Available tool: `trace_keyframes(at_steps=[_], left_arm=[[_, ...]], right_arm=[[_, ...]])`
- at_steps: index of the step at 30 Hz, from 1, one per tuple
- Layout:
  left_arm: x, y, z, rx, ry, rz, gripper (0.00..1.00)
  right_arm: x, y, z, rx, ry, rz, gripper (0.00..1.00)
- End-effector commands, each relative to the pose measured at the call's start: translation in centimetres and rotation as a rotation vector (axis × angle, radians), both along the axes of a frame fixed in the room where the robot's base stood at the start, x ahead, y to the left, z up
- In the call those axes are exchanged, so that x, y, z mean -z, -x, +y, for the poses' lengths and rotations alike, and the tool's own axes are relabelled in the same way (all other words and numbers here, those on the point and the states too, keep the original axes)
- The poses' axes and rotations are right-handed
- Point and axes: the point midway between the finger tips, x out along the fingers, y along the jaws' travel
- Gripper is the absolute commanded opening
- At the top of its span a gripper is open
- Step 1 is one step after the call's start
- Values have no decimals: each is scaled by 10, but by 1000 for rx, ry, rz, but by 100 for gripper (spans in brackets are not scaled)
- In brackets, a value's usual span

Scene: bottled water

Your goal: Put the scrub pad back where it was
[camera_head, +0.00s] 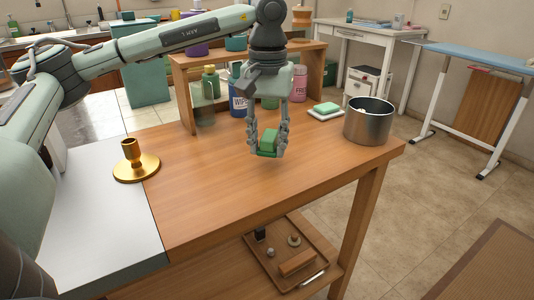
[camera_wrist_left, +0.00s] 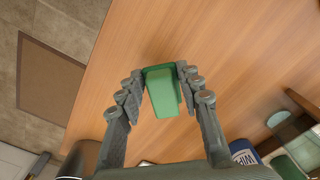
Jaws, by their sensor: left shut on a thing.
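A green scrub pad (camera_head: 268,142) is between the fingers of my left gripper (camera_head: 268,148), above the wooden table. It also shows in the left wrist view (camera_wrist_left: 162,90), where both fingers of the left gripper (camera_wrist_left: 160,85) press on its sides. I cannot tell from these views whether its underside touches the table. A white dish (camera_head: 318,115) with another green pad-like block (camera_head: 326,107) on it stands to the right, beside the metal pot. My right gripper is not in view.
A metal pot (camera_head: 368,122) stands at the table's right end. A brass candle holder (camera_head: 136,168) is at the left. A wooden shelf (camera_head: 188,108), a blue wipes container (camera_head: 238,101) and a pink bottle (camera_head: 300,85) are behind. The table's front middle is clear.

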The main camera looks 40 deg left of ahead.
Motion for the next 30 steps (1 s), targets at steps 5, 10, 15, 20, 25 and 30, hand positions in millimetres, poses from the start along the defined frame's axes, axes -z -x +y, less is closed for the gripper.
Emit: trace_keyframes(at_steps=[5,10,15,20,25,30], left_arm=[[26,1,1,-1,0,2,12],[34,1,1,-1,0,0,12],[34,1,1,-1,0,0,12],[37,1,1,-1,0,1,12],[37,1,1,-1,0,1,49],[37,1,1,-1,0,1,56]], right_arm=[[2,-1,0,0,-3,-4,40],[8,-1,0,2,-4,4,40],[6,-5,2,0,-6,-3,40],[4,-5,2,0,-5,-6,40],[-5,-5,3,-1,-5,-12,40],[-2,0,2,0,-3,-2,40]])
